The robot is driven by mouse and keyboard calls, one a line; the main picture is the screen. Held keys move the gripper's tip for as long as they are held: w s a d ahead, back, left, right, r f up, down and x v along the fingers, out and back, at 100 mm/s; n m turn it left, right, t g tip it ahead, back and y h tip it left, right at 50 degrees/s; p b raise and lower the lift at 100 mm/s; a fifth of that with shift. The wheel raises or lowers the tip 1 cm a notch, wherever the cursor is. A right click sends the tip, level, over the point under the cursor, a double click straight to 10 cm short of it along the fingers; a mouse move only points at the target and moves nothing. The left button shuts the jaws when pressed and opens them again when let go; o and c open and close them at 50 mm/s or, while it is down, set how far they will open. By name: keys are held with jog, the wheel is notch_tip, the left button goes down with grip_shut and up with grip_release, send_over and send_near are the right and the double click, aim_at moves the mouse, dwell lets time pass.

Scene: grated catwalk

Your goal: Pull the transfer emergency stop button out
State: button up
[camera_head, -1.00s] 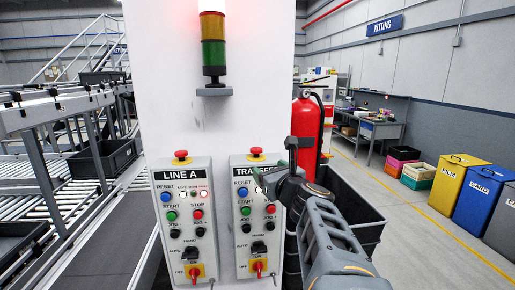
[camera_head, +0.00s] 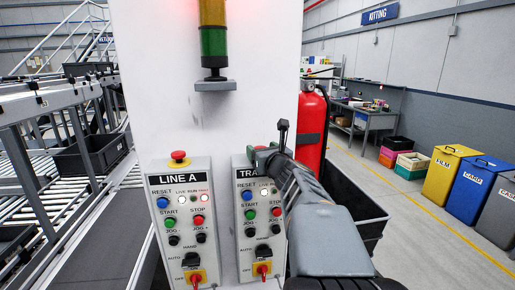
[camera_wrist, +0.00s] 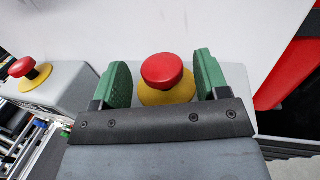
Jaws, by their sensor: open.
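The transfer emergency stop button (camera_wrist: 168,72) is a red mushroom head on a yellow collar, on top of the grey transfer control box (camera_head: 250,228). In the head view my gripper covers most of it. My gripper (camera_wrist: 161,76) is open, with one green finger on each side of the red head in the wrist view. Gaps show between the head and both fingers, so neither appears to touch it. In the head view my gripper (camera_head: 264,155) is at the top of the transfer box, reaching in from the right.
The LINE A box (camera_head: 182,235) stands to the left with its own red stop button (camera_head: 179,158). A white column (camera_head: 165,70) rises behind both boxes. A red fire extinguisher (camera_head: 313,125) and a dark bin (camera_head: 350,205) are close on the right.

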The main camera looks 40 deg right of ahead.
jog(key=shift+w+d, duration=0.1)
jog(key=shift+w, duration=0.15)
